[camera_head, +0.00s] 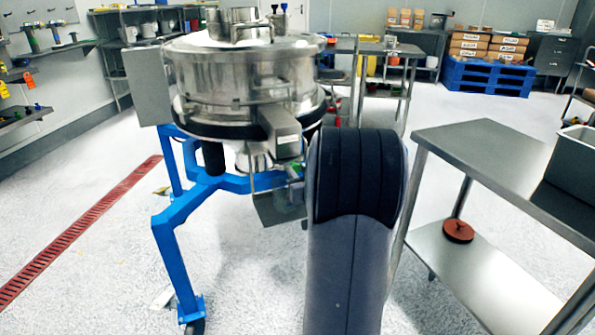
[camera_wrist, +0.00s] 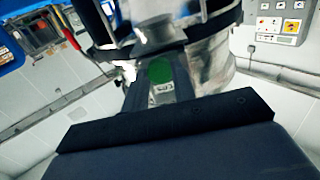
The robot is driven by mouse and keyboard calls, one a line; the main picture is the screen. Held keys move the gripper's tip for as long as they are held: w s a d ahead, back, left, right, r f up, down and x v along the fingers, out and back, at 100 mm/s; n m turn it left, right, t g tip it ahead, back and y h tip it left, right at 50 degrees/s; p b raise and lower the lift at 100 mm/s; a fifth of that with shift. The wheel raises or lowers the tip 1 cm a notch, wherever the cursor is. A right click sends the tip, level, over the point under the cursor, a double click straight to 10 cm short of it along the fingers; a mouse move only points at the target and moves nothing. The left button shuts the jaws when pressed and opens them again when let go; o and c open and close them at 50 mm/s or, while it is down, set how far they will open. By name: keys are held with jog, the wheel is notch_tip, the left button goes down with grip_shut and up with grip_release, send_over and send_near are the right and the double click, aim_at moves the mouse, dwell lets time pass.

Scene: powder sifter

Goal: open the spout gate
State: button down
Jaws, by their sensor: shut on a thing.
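The steel sifter (camera_head: 240,85) stands on a blue frame, with a box-shaped spout (camera_head: 281,132) on its front side. A grey plate (camera_head: 279,207) hangs low beneath the spout, beside my arm; I cannot tell its exact role. In the wrist view a grey gate handle piece with a green disc (camera_wrist: 160,71) lies straight ahead, under the steel body. My gripper (camera_wrist: 158,92) is shut on this handle piece, dark parts on both sides of it. The dark wrist body covers the lower wrist view. In the head view my arm hides the gripper and the grip.
A steel table (camera_head: 480,150) with a lower shelf stands close on the right, and a red-brown disc (camera_head: 458,231) lies on that shelf. Blue frame legs (camera_head: 172,262) reach the floor on the left. A blue pallet (camera_head: 487,76) with boxes is at the back. Floor between is clear.

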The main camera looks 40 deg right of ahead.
jog(key=v, duration=0.4)
jog(key=shift+s, duration=0.15)
jog(key=c, duration=1.1)
grip_release()
jog(key=shift+c, duration=0.2)
jog(key=p+v, duration=0.1)
jog(key=v, duration=0.9)
jog(key=shift+s+a, duration=0.2)
jog(key=shift+s, duration=0.15)
jog(key=b+x, duration=0.1)
jog(key=x, duration=1.2)
jog(key=shift+w+d, duration=0.1)
jog(key=shift+w, duration=0.15)
